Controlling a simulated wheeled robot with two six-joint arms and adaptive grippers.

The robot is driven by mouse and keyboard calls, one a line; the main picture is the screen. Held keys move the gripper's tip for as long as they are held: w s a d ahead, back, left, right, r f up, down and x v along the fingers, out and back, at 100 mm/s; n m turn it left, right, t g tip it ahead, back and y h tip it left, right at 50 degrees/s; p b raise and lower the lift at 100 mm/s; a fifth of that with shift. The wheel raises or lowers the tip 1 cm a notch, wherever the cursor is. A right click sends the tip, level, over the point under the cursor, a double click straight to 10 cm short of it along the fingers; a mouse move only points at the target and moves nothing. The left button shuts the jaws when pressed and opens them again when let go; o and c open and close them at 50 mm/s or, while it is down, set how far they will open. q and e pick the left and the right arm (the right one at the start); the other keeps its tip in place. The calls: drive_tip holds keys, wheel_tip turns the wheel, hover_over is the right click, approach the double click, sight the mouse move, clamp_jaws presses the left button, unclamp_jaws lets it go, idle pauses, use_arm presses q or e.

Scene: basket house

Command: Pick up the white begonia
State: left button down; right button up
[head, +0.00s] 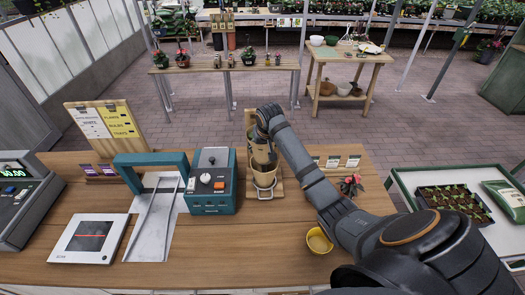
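I cannot make out a white begonia for certain. Several small potted plants stand on the far wooden bench, among them a red-flowered pot (182,59) and a pot (248,57) whose flower colour is too small to tell. A red-flowered plant (351,184) sits on the counter, partly hidden by my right arm. My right gripper (263,153) points down over a tan pot (264,179) in a wooden stand at the counter's far edge. Its fingers are dark and small, and I cannot tell whether they touch anything. My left gripper is not in view.
The wooden counter (200,265) holds a teal-handled device (150,159), a control box (211,183), a scanner (90,238) and a yellow pot (319,241). A seedling tray (455,201) stands on the right. Paved floor (200,118) separates the counter from the far bench (222,66).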

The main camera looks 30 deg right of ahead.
drive_tip(key=shift+r, duration=0.2)
wheel_tip(320, 180, up, 2)
drive_tip(key=shift+w+r+b, duration=0.1)
drive_tip(key=shift+r+b, duration=0.1)
drive_tip(key=shift+b, duration=0.4)
drive_tip(key=s+a+r+b, duration=0.1)
drive_tip(key=s+r+b, duration=0.4)
drive_tip(key=s+r, duration=0.5)
drive_tip(key=s, duration=0.4)
